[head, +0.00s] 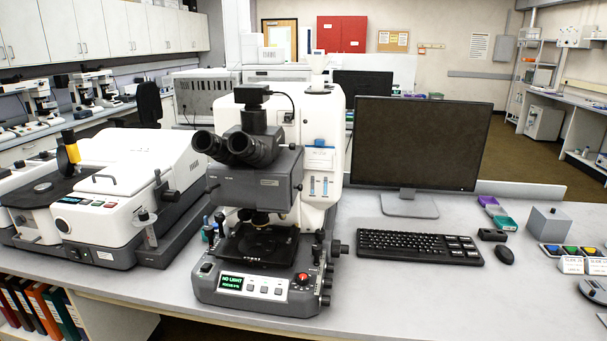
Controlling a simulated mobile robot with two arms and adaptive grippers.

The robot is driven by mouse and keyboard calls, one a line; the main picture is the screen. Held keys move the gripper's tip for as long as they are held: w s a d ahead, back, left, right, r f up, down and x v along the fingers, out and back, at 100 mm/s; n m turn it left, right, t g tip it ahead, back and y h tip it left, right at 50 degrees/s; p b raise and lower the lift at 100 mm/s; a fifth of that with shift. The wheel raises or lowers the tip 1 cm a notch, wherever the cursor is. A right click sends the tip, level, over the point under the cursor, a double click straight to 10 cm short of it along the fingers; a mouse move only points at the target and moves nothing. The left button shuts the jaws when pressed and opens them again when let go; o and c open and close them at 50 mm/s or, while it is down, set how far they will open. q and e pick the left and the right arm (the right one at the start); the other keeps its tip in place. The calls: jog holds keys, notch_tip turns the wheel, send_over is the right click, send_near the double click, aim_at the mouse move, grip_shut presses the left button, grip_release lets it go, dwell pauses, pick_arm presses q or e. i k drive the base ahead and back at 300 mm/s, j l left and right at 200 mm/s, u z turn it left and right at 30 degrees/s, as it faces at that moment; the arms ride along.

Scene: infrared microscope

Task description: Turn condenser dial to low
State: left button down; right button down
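The infrared microscope (255,190) stands on the bench at the centre of the head view. Its grey front base carries a small green display (231,282) that reads "NO LIGHT" with a smaller line under it. Right of the display are several pale buttons (264,289) and a red-topped knob (302,279). Dark side knobs (325,283) show on the base's right side. I cannot tell which of these is the condenser dial, nor read its setting. The dark stage (258,245) sits under the objectives. Neither of my grippers is in view.
A white instrument (135,190) stands close on the left. A monitor (420,142), keyboard (420,246) and mouse (504,255) are to the right. A grey box (548,226) and coloured buttons (570,250) lie farther right. The bench front right of the microscope is clear.

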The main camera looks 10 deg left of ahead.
aim_at(209, 230)
jog(key=i+j, duration=0.1)
jog(key=j, duration=0.8)
jog(key=j+z, duration=0.1)
jog(key=j, duration=0.8)
jog(key=i, duration=0.05)
